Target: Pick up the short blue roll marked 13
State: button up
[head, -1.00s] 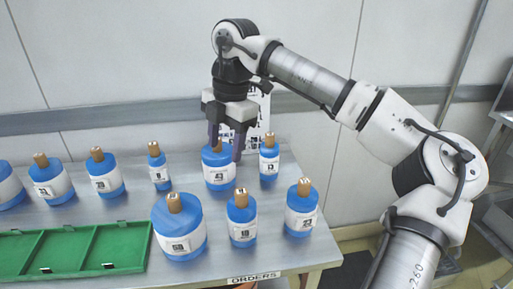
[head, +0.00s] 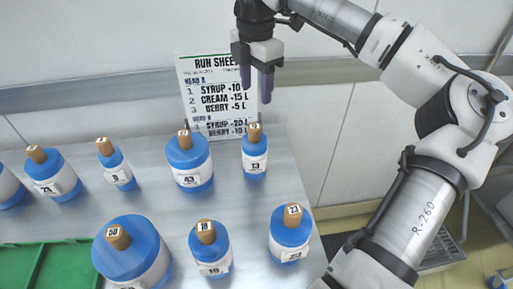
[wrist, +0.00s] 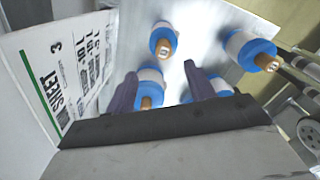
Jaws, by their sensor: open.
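The short blue roll marked 13 (head: 254,155) stands upright near the back right of the metal table, with a white label band and a tan core on top. It appears to be the small roll at the upper middle of the wrist view (wrist: 163,42). My gripper (head: 256,86) is open and empty, with its fingers pointing down, and in the head view it shows above the roll, apart from it. In the wrist view the fingers (wrist: 160,70) frame another blue roll, partly hidden; roll 13 shows beyond their tips.
The larger roll 43 (head: 189,162) stands just left of roll 13. Rolls 50 (head: 132,250), 18 (head: 210,250) and 23 (head: 290,235) stand in front. A run sheet (head: 215,95) stands behind. A green tray (head: 40,245) is at the lower left.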

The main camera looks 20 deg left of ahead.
aim_at(254, 126)
notch_tip(254, 126, down, 6)
jog(key=shift+s+f+p, duration=0.1)
jog(key=shift+p, duration=0.35)
jog(key=shift+s+f+p, duration=0.2)
jog(key=shift+f+p, duration=0.3)
jog(key=shift+f, duration=0.85)
jog(key=shift+s+f+p, duration=0.2)
jog(key=shift+f+p, duration=0.3)
jog(key=shift+f, duration=0.8)
grip_shut()
jog(key=shift+a, duration=0.1)
